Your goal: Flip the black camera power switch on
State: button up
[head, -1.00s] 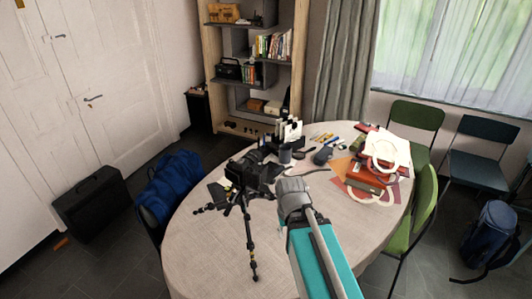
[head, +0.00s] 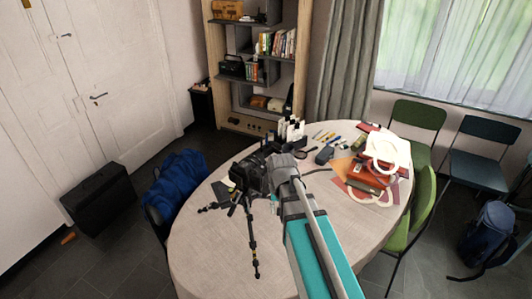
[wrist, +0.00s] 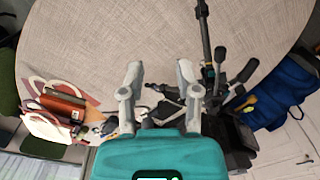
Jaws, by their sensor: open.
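The black camera (head: 247,172) sits on a black tripod (head: 250,230) that stands on the round table. In the head view my gripper (head: 283,160) is just to the right of the camera and overlaps its right side; I cannot tell whether they touch. In the wrist view my gripper (wrist: 158,75) is open, its two fingers spread with nothing between them. The tripod (wrist: 206,30) is to the right of the fingers there, and part of the camera (wrist: 232,135) shows at the lower right. The power switch is not discernible in either view.
The round table (head: 200,260) is bare at the front. Behind the camera are a white-and-black rack (head: 291,130), a dark mouse-like item (head: 323,155) and pens. A blue bag (head: 175,182) is beside the table's left.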

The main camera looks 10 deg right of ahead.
aim_at(265, 164)
jog(key=w+r+m+p, duration=0.5)
jog(key=w+r+p, duration=1.1)
jog(key=w, duration=0.5)
jog(key=shift+w+a+r+m, duration=0.3)
jog(key=shift+w+r+m, duration=0.1)
jog(key=shift+r, duration=0.4)
jog(key=shift+s+f, duration=0.1)
jog(key=shift+f, duration=0.05)
notch_tip(265, 164, down, 14)
jog(key=b, duration=1.3)
jog(key=shift+r+b, duration=0.25)
jog(key=shift+b, duration=0.05)
grip_shut()
